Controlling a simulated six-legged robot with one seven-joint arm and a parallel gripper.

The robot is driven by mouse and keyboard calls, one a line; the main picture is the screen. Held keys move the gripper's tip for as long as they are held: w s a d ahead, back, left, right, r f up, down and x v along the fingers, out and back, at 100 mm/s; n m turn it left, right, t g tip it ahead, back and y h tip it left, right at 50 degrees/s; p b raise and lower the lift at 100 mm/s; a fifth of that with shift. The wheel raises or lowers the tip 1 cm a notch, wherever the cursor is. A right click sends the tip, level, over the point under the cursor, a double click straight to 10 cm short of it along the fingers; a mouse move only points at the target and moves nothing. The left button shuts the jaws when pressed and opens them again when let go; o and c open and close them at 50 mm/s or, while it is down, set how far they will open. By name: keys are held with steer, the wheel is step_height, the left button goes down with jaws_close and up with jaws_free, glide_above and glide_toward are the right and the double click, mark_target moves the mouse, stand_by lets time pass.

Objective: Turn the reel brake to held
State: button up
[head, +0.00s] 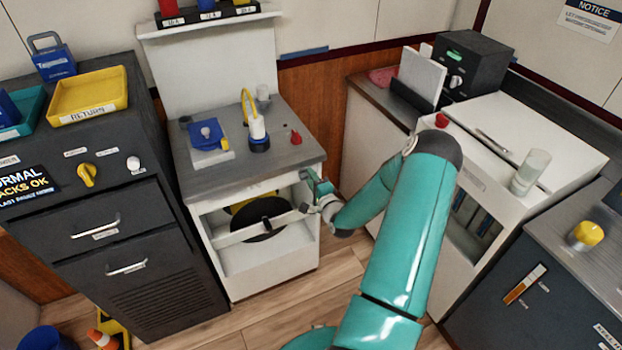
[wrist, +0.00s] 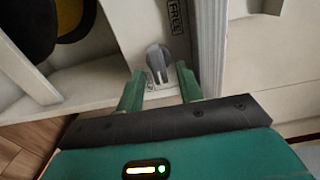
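The reel brake knob (wrist: 157,58) is a small grey lever-shaped knob on a white panel in the wrist view. A label reading FREE (wrist: 177,15) is above it, and small marks lie around its base. My gripper (wrist: 160,74) is open, with one green finger on each side of the knob's near end. I cannot tell whether the fingers touch it. In the head view my gripper (head: 316,193) is at the right front edge of the white cabinet, and the knob cannot be made out there. The black and yellow reel (head: 258,222) sits inside that cabinet's opening.
The white cabinet (head: 255,277) has a grey top (head: 285,116) with a blue box (head: 205,134), a yellow-handled item and a red knob. A dark drawer cabinet (head: 110,215) stands left. A white counter unit (head: 540,125) stands right. Wood floor lies in front.

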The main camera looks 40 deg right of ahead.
steer(key=v, duration=1.3)
steer(key=shift+s, duration=0.1)
steer(key=w+a+r+n+g+y, duration=0.2)
steer(key=w+a+r+n+g, duration=0.35)
steer(key=w+r+n, duration=0.35)
steer(key=s+a+r+n+g, duration=0.25)
steer(key=a+r+n, duration=0.25)
steer(key=a+r, duration=0.45)
steer(key=s+a+r+n+g+y, duration=0.1)
steer(key=s+a+r+n+g, duration=0.1)
steer(key=s+a+r, duration=0.5)
steer(key=s+a+r+n+g+y, duration=0.1)
steer(key=s+a+r+n, duration=0.4)
steer(key=s+a, duration=0.6)
step_height(320, 180, up, 2)
steer(key=shift+a+g+y, duration=0.4)
steer(key=shift+a+y, duration=0.1)
